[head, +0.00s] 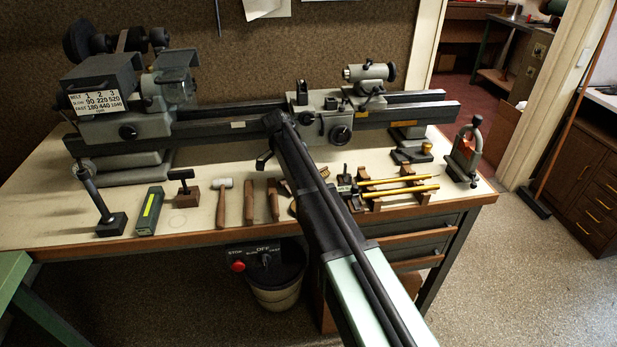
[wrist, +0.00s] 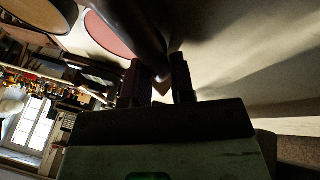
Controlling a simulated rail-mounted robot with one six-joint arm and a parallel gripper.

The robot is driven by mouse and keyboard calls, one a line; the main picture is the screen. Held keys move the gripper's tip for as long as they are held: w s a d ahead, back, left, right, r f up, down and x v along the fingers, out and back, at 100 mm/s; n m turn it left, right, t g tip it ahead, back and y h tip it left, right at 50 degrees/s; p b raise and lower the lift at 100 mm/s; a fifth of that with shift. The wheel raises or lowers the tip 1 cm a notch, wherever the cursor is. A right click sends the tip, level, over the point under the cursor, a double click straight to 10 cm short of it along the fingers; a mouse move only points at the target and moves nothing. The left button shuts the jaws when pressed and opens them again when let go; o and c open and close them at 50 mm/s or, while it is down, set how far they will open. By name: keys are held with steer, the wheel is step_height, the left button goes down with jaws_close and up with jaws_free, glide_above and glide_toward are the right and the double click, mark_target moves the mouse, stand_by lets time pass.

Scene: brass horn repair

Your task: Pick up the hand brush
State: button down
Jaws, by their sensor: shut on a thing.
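My gripper (wrist: 160,88) shows in the wrist view, its two dark fingers close together on a narrow thing with a tan end. I take this for the hand brush (wrist: 163,87), though it is mostly in shadow and its bristles cannot be made out. A pale surface with shadows lies close behind the fingers. In the head view my arm runs up across the middle of the bench and covers part of the tool row; the fingertips and the held thing cannot be made out there.
The bench (head: 60,215) carries a lathe (head: 165,120) along its back. A mallet (head: 222,203) and wooden-handled tools (head: 249,203) lie left of my arm.

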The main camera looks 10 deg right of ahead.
step_height(320, 180, up, 3)
steer(key=p, duration=0.3)
steer(key=shift+r, duration=0.2)
steer(key=shift+s+r+p, duration=0.2)
steer(key=shift+r+p, duration=0.1)
steer(key=shift+p, duration=0.25)
steer(key=s+a, duration=0.1)
steer(key=s, duration=1.6)
steer(key=shift+s+f+b, duration=0.3)
